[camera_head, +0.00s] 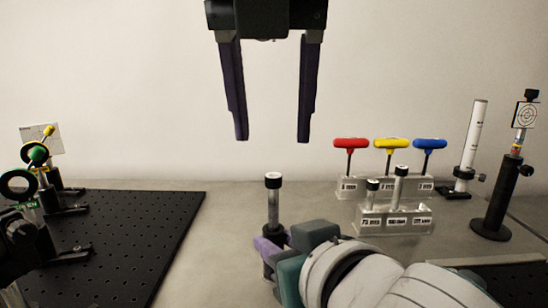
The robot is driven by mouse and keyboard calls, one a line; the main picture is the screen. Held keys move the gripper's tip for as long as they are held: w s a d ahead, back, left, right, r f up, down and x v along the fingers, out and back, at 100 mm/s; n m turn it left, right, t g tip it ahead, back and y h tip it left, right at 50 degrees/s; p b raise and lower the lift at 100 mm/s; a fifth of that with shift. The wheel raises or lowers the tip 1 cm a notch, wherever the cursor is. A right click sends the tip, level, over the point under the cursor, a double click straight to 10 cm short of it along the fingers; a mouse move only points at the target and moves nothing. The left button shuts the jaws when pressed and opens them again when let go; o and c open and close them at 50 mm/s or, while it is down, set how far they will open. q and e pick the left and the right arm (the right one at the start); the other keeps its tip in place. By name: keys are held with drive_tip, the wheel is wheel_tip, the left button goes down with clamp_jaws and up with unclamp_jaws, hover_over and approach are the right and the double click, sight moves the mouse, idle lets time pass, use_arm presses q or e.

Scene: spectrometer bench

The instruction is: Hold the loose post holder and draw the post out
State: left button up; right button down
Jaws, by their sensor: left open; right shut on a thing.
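The loose post holder (269,243) is a black cylinder standing on the grey bench in the middle. The post (273,205) stands upright in it, a silver shaft with a black top with a pale end. My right gripper (270,245) comes in from the lower right and is shut around the post holder; its fingers hide part of the holder. My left gripper (272,138) points down from the top, open and empty, with its fingertips above the post's top and apart from it.
A black breadboard (130,240) with optic mounts lies at the left. Red, yellow and blue T-handle drivers (389,144) stand in a clear rack behind another clear rack (395,220) holding posts. A target on a black post (497,200) stands at the far right, beside a white cylinder (473,140).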

sight(274, 177)
use_arm(q)
drive_tip(key=x, duration=0.9)
drive_tip(key=shift+f, duration=0.2)
drive_tip(key=shift+c, duration=0.2)
clamp_jaws()
